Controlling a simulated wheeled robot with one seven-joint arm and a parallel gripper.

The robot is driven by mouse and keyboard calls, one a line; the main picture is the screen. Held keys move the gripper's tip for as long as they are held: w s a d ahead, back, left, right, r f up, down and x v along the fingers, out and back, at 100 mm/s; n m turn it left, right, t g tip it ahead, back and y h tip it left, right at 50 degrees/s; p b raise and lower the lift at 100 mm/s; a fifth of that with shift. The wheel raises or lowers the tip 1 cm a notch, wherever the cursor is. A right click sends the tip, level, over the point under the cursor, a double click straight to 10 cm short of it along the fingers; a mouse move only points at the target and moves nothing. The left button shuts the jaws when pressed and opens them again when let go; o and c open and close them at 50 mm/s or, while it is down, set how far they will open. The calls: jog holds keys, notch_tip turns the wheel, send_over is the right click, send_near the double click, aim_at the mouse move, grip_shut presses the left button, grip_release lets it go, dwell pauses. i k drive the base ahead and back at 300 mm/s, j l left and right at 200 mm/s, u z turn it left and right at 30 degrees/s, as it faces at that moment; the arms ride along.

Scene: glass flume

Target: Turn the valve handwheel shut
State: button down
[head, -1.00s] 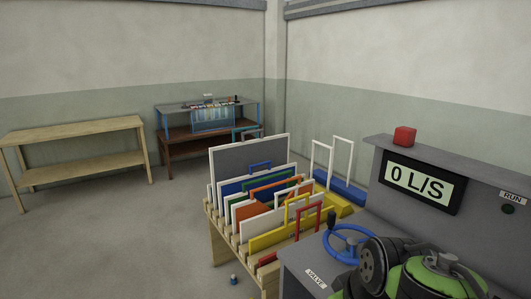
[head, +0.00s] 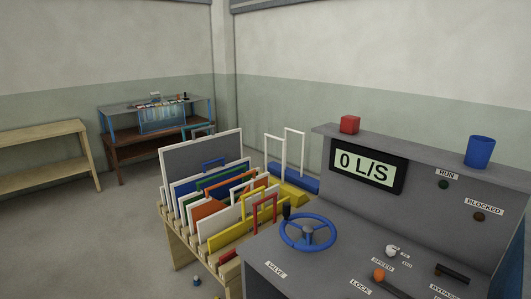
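The blue valve handwheel (head: 308,232) lies on the sloped top of the grey console, with a dark knob standing up at its upper left rim. The word VALVE is printed on the panel to its lower left. The display (head: 368,170) on the console's upright panel reads 0 L/S. My gripper is out of the head view, so I cannot see its fingers or whether it holds anything. Nothing covers the handwheel.
On the console are an orange knob (head: 379,274), a white knob (head: 391,251) and a dark bar handle (head: 452,274). A red block (head: 349,124) and a blue cup (head: 480,152) stand on its ledge. A wooden rack (head: 182,245) of coloured panels stands close on the left.

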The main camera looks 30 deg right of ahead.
aim_at(308, 231)
jog(key=z, duration=1.05)
jog(key=i+j+z, duration=0.15)
jog(key=j, duration=0.25)
jog(key=i+j+z, duration=0.15)
jog(key=j, duration=0.25)
jog(key=i+j+z, duration=0.15)
jog(key=j, duration=0.25)
jog(key=i+j+u, duration=0.1)
jog(key=i+j, duration=0.25)
jog(key=j, duration=0.2)
jog(key=i+j, duration=0.4)
jog(key=k+j+u, duration=0.05)
jog(key=j, duration=0.1)
